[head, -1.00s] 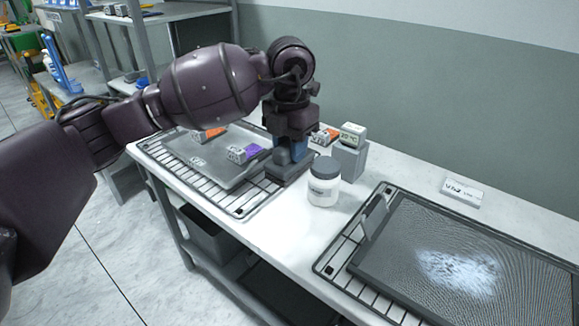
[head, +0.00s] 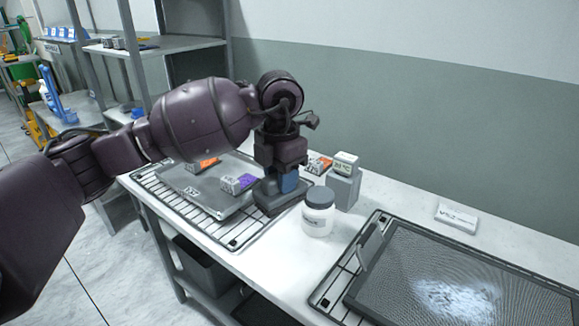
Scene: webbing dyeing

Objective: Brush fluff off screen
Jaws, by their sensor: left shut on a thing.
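The dark mesh screen (head: 400,265) lies at the lower right on a black wire rack (head: 335,285). A pale patch of fluff (head: 450,298) lies on its mesh, partly cut off by the bottom edge of the picture. My left gripper (head: 286,172) points down over the bench, left of the screen. The fingertips are mostly hidden. My right gripper is not in view.
A white jar with a grey lid (head: 318,218) stands between the gripper and the screen. A grey box (head: 343,188) with a small display is behind it. A white label block (head: 457,217) lies behind the screen. Another rack (head: 237,243) holds a grey panel (head: 205,190) with small tagged blocks.

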